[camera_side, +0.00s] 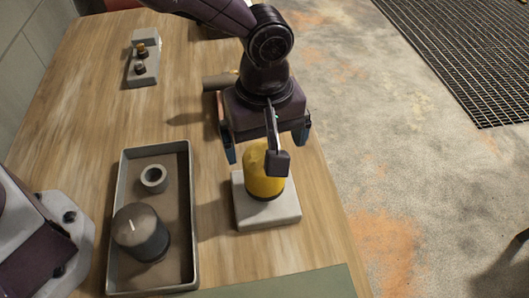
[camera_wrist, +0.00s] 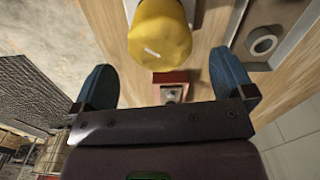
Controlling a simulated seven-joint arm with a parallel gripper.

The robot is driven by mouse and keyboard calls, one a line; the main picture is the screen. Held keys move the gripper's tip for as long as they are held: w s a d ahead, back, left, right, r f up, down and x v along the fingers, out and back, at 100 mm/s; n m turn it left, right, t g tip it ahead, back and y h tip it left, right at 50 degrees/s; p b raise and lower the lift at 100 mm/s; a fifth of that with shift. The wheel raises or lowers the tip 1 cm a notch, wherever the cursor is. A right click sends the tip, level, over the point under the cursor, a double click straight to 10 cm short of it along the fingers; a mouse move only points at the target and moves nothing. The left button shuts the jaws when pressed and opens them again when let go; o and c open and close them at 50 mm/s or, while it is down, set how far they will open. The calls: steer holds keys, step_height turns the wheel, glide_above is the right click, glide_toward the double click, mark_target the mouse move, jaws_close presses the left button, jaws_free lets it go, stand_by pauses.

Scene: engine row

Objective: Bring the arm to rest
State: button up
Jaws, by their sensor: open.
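My gripper (camera_side: 268,142) is open, with its blue fingers spread wide, above the wooden table. It also shows in the wrist view (camera_wrist: 165,88), where nothing is held between the fingers. A yellow rounded cap-like part (camera_side: 264,172) stands upright on a pale square block (camera_side: 268,207), below and just in front of the gripper. The yellow part also shows in the wrist view (camera_wrist: 160,35), beyond the fingertips and apart from them. Part of my gripper hides the right side of the yellow part in the side view.
A grey tray (camera_side: 187,215) at left holds a dark cylinder (camera_side: 141,235) and a small ring (camera_side: 153,178). A grey block with small knobs (camera_side: 143,68) lies at the back left. The table's right edge is close.

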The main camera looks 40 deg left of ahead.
steer(key=r+m, duration=0.1)
steer(key=r, duration=0.1)
steer(key=s+a+r+m, duration=0.1)
steer(key=r+m, duration=0.2)
steer(key=r, duration=0.1)
steer(key=shift+s+a+r, duration=0.15)
steer(key=shift+s+r, duration=0.05)
steer(key=shift+r, duration=0.05)
steer(key=s+a+r+m+t, duration=0.2)
steer(key=s+a+r, duration=0.2)
steer(key=a, duration=0.5)
steer(key=s+a+r+m+t, duration=0.1)
steer(key=s+a+r, duration=0.3)
steer(key=a, duration=0.5)
steer(key=s+a+r+m+t, duration=0.2)
steer(key=s+a, duration=0.4)
steer(key=a, duration=0.3)
step_height(320, 180, up, 2)
steer(key=shift+s+r+m+t, duration=0.2)
steer(key=shift+r+m+t, duration=0.1)
steer(key=shift+m, duration=0.5)
